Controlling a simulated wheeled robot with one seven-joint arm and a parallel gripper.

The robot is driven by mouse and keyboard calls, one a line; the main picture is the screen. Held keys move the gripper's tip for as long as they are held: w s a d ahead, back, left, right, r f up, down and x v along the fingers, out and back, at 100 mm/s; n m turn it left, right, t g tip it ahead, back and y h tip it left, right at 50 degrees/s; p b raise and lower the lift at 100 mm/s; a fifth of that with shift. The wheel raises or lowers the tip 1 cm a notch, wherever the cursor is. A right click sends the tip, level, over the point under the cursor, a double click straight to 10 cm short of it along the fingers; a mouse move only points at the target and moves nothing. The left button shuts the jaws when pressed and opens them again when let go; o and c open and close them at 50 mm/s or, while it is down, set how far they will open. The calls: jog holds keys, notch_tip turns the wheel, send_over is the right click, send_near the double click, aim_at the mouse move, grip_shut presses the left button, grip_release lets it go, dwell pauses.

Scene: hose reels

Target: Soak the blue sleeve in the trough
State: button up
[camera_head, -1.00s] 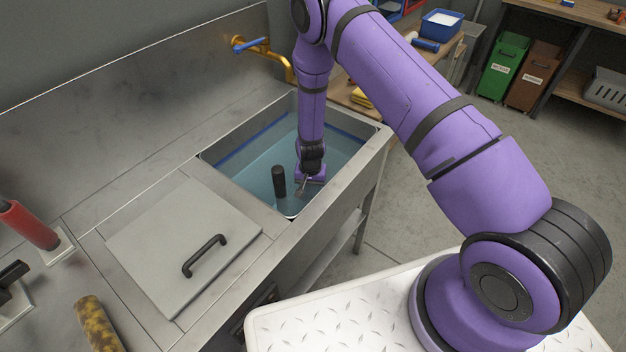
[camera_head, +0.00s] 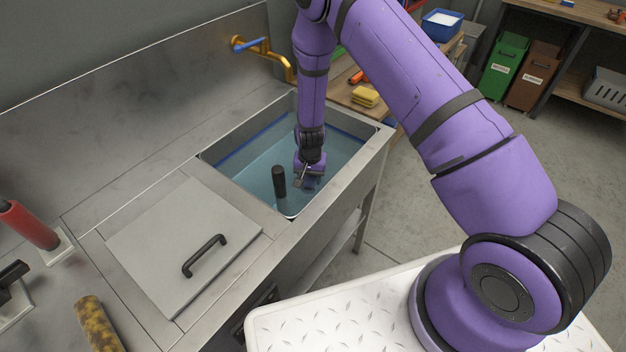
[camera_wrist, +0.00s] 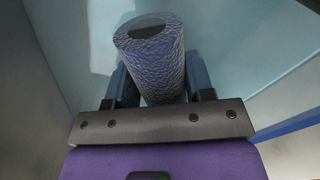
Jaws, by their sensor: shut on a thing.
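The blue sleeve (camera_wrist: 152,62), a textured blue roll with a dark oval in its end, sits between my fingers in the wrist view. My gripper (camera_head: 308,183) is shut on it, low inside the trough (camera_head: 350,167). Pale blue water (camera_head: 255,180) fills the trough, with a darker blue line along its wall.
A grey lid with a black handle (camera_head: 204,256) lies left of the trough. A brass tap with a blue lever (camera_head: 262,46) is behind it. A red roll (camera_head: 28,225) and a mottled yellow roll (camera_head: 98,322) are on the left counter. Yellow sponges (camera_head: 366,95) lie beyond the trough.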

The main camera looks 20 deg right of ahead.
notch_tip(320, 180, up, 15)
dwell(1.3)
jog(key=shift+d, duration=0.1)
dwell(1.1)
